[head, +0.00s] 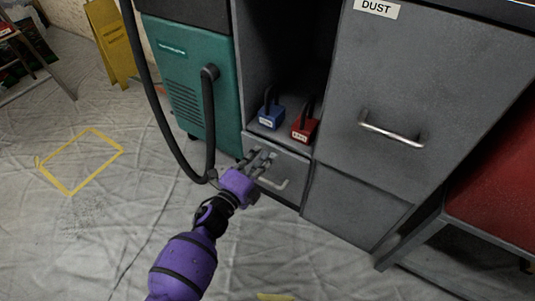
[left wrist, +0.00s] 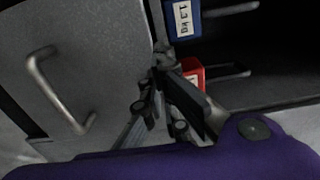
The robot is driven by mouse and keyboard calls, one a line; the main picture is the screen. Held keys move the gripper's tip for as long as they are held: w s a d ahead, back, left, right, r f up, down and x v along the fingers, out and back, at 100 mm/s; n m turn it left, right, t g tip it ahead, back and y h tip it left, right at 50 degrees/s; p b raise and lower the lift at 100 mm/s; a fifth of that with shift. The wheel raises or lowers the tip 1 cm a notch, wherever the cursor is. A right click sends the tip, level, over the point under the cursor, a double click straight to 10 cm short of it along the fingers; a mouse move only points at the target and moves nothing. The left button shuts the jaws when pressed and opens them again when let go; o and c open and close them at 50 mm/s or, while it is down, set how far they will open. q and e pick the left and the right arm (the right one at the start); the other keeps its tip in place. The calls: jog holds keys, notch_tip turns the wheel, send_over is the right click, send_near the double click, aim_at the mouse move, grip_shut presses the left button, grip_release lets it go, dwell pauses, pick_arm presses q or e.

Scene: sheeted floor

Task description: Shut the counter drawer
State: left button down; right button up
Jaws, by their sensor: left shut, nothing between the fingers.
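The counter drawer (head: 290,170) is a small grey front low in the grey cabinet, below the open shelf. Its metal handle (head: 272,184) shows beside my gripper. I cannot tell for sure how far the drawer stands out. My left gripper (head: 262,160) is shut and empty, at the upper left part of the drawer front. In the left wrist view the drawer front (left wrist: 105,50) and its handle (left wrist: 57,92) lie left of the fingers (left wrist: 160,90), which are close to its edge. Whether they touch it is unclear. My right gripper is not in view.
A blue weight (head: 271,116) and a red weight (head: 305,130) stand on the shelf above the drawer. A teal machine (head: 190,85) with a black hose (head: 163,120) stands at left. A larger front labelled DUST (head: 420,90) is at right.

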pick_arm(q)
jog(key=p+v, duration=0.3)
jog(key=v, duration=0.8)
jog(key=shift+a, duration=0.15)
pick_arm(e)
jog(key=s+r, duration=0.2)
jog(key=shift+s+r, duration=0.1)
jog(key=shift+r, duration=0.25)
pick_arm(q)
jog(key=shift+s, duration=0.15)
